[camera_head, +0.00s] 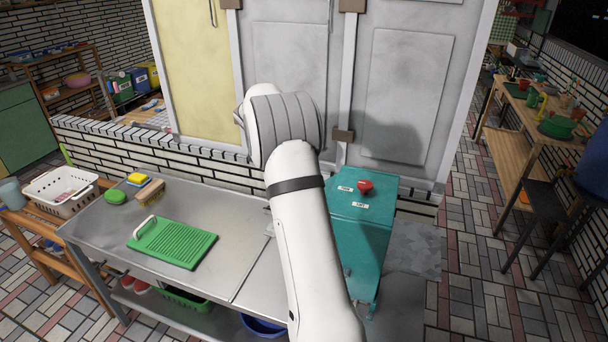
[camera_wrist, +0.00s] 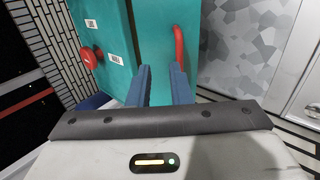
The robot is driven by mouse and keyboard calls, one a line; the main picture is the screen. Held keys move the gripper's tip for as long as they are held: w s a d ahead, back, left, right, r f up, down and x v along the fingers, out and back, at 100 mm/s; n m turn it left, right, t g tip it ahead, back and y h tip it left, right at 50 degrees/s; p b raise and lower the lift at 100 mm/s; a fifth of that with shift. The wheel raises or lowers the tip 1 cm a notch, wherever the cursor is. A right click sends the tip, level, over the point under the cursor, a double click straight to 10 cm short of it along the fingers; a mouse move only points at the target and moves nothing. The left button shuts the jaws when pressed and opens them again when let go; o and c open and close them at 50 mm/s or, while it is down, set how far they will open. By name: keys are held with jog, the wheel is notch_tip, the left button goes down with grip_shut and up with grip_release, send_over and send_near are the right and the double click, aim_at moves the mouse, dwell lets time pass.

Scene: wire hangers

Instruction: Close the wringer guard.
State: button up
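A teal cabinet-like box (camera_head: 345,254), apparently the wringer housing, stands at the right end of the steel counter with a red knob (camera_head: 365,187) and two white labels on top. In the wrist view the teal box (camera_wrist: 150,35) fills the upper middle, with its knob (camera_wrist: 88,58) at the left. A curved red handle (camera_wrist: 179,45) is on its right side; its lower end passes behind my right finger. My gripper (camera_wrist: 161,70) has its blue fingers apart, close to the handle; I cannot tell whether they touch it. I cannot make out the guard's edges. My arm hides the gripper in the head view.
The steel counter (camera_head: 215,208) holds a green ribbed washboard (camera_head: 175,243), a brush, a sponge and a green soap-like piece. A white basket (camera_head: 60,190) stands at the left. Tall grey panels (camera_head: 405,90) rise behind the box. Tiled floor (camera_head: 460,270) is free at the right.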

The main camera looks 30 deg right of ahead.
jog(key=v, duration=0.7)
jog(key=shift+w+r+b, duration=0.25)
jog(key=shift+r+b, duration=0.05)
jog(key=shift+b, duration=0.15)
jog(key=shift+a, duration=0.1)
